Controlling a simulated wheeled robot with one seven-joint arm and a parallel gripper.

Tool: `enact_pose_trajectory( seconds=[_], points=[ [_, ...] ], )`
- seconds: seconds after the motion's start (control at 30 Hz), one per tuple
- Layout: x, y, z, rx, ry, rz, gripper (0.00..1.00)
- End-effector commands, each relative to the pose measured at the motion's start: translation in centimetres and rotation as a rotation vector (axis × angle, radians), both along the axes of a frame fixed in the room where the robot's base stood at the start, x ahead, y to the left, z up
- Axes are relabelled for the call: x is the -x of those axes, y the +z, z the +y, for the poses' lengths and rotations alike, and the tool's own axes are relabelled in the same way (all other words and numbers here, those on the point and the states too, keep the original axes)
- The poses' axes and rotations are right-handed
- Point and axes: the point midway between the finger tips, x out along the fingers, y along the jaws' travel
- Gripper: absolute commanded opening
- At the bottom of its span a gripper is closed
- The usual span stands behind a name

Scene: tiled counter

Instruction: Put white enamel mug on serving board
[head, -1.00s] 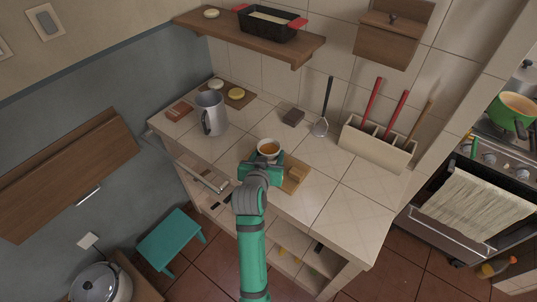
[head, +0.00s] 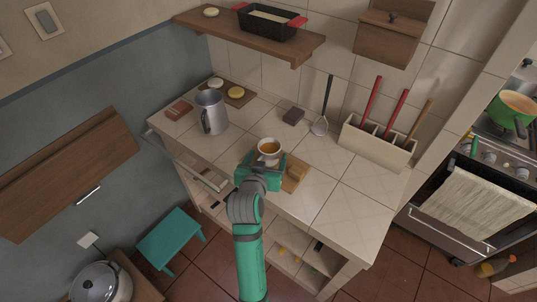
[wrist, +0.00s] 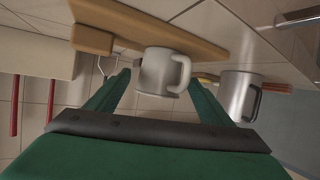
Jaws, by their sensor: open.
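The white enamel mug (head: 268,158) stands upright on the tiled counter, with brown liquid inside. It also shows in the wrist view (wrist: 153,72), with its handle on the right. My gripper (head: 262,170) is open at the near side of the mug. In the wrist view the mug lies ahead, between its two green fingers (wrist: 160,82); I cannot tell whether they touch it. A light wooden board (head: 292,186), which I take as the serving board, lies to the right of the mug, partly hidden by my gripper. A small wooden block (head: 296,173) rests on it.
A grey metal pitcher (head: 211,112) stands to the left. The counter's front right is clear.

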Motion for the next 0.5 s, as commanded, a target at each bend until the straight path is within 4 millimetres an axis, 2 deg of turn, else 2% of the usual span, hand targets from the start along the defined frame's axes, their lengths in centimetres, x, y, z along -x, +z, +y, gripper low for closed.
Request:
enact_pose_trajectory(
  seconds=[0.2, 0.33, 0.5],
  points=[
    [4.1, 1.8, 0.9, -0.001, 0.002, -0.001, 0.74],
    [6.0, 2.6, 1.3, 0.000, 0.002, 0.000, 0.74],
    [7.4, 3.2, 1.7, 0.000, 0.002, 0.000, 0.74]
  ],
)
